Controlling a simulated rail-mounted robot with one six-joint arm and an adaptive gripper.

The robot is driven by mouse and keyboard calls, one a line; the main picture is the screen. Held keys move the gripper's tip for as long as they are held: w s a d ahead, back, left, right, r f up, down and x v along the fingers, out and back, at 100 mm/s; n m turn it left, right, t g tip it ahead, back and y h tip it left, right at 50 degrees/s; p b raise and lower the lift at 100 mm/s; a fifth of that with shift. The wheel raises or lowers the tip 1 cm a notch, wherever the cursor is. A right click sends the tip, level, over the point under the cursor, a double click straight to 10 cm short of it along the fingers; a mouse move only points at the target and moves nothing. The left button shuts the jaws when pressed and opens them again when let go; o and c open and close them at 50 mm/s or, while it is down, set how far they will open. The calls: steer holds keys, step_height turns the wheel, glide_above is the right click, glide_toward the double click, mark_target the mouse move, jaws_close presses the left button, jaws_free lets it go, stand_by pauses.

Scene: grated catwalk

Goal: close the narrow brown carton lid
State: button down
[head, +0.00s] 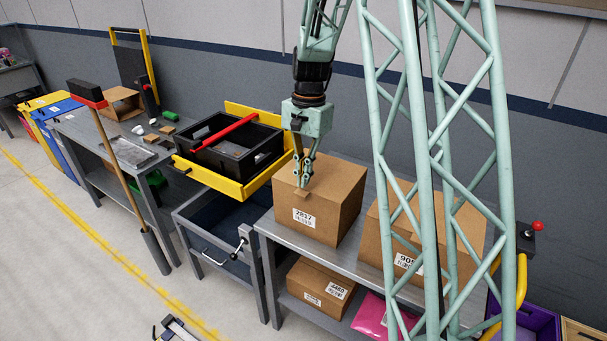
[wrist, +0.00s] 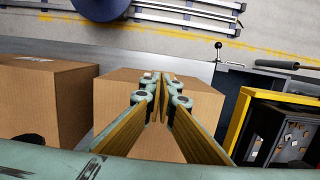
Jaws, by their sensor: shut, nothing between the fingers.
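A brown carton with a white label (head: 303,218) stands on the grey bench; I take it as the narrow one. Its top (head: 345,178) looks flat in the head view, but I cannot tell whether the lid is fully down. A small tan tab shows at its upper front edge. My gripper (head: 303,184) is shut and empty, pointing down over that front edge; contact is unclear. In the wrist view, my gripper (wrist: 161,80) is over the same carton (wrist: 115,88), and its fingers hide part of it.
A second brown carton (head: 380,238) stands to the right on the bench, partly behind my lattice column; it is at left in the wrist view (wrist: 45,105). A black crate (head: 210,160) in a yellow frame stands left. A smaller carton (head: 318,288) is on the shelf below.

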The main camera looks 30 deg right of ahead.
mark_target(302, 195)
stand_by(0.3)
steer(key=shift+s+a+f+b, duration=0.15)
steer(key=shift+f+b, duration=0.25)
steer(key=shift+f, duration=0.45)
steer(key=shift+s+a+f+b, duration=0.15)
steer(key=shift+f+b, duration=0.25)
steer(key=shift+f, duration=0.45)
steer(key=shift+w, duration=0.1)
steer(key=shift+r, duration=0.15)
steer(key=shift+r+p, duration=0.5)
steer(key=shift+r, duration=0.2)
steer(key=shift+w+r, duration=0.1)
steer(key=shift+r+p, duration=1.1)
steer(key=shift+r, duration=0.55)
step_height(302, 195, up, 10)
steer(key=shift+r, duration=0.25)
